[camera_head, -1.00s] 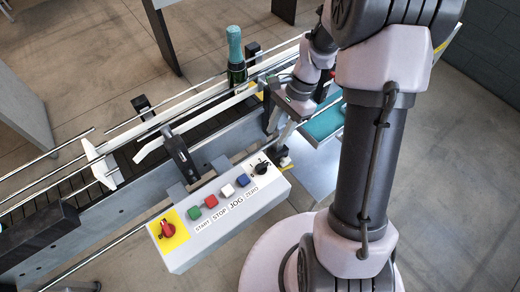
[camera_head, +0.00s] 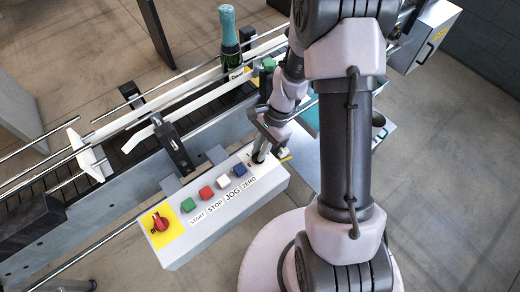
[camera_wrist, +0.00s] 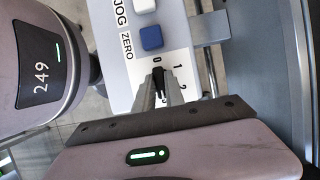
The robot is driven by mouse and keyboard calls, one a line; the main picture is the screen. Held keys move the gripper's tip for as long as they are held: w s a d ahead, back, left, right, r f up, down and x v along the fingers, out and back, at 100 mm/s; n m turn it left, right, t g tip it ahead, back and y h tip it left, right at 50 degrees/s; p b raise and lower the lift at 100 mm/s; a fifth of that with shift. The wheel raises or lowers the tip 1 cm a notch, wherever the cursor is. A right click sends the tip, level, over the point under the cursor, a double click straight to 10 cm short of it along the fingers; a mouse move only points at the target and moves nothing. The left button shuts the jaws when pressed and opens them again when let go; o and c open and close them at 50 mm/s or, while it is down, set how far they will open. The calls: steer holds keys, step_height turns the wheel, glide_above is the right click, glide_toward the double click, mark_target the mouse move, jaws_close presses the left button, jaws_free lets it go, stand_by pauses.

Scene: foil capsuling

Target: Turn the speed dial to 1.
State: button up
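The speed dial (camera_wrist: 158,74) is a small black knob on the white panel, its tip pointing close to the printed 0. The numbers 1 and 2 are printed to its right. My gripper (camera_wrist: 165,88) has its fingertips right at the dial and covers its lower part in the wrist view. The fingers look close together around the knob, but I cannot tell whether they press on it. In the head view my gripper (camera_head: 260,154) points down at the right end of the control box (camera_head: 183,252) and hides most of the dial.
Blue (camera_head: 239,170), white, red and green buttons line the panel left of the dial. A red switch (camera_head: 160,223) on a yellow plate sits at the far left end. A conveyor with rails and a green bottle (camera_head: 228,32) runs behind the box.

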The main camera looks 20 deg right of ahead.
jaws_close()
steer(key=shift+n, duration=0.3)
steer(key=n+g+p, duration=0.1)
steer(key=n, duration=0.1)
steer(key=n+g+h+p, duration=0.1)
steer(key=n, duration=0.1)
steer(key=shift+w+r+n+p, duration=0.1)
steer(key=shift+n+p, duration=0.3)
steer(key=n+h+p, duration=0.1)
steer(key=n, duration=0.2)
steer(key=n+h+p, duration=0.1)
steer(key=n, duration=0.2)
steer(key=shift+w+a+g, duration=0.1)
steer(key=shift+a+g, duration=0.1)
steer(key=shift+g, duration=0.2)
steer(key=n+h+p, duration=0.1)
steer(key=n, duration=0.2)
steer(key=n+h+p, duration=0.1)
steer(key=n, duration=0.2)
steer(key=shift+a+n+h, duration=0.2)
steer(key=shift+n+h, duration=0.1)
steer(key=shift+n, duration=0.1)
steer(key=n+h, duration=0.1)
steer(key=n, duration=0.1)
steer(key=n+t, duration=0.1)
steer(key=n, duration=0.2)
steer(key=shift+a+h+p, duration=0.1)
steer(key=shift+h+p, duration=0.25)
steer(key=shift+h, duration=0.05)
steer(key=shift+n, duration=0.4)
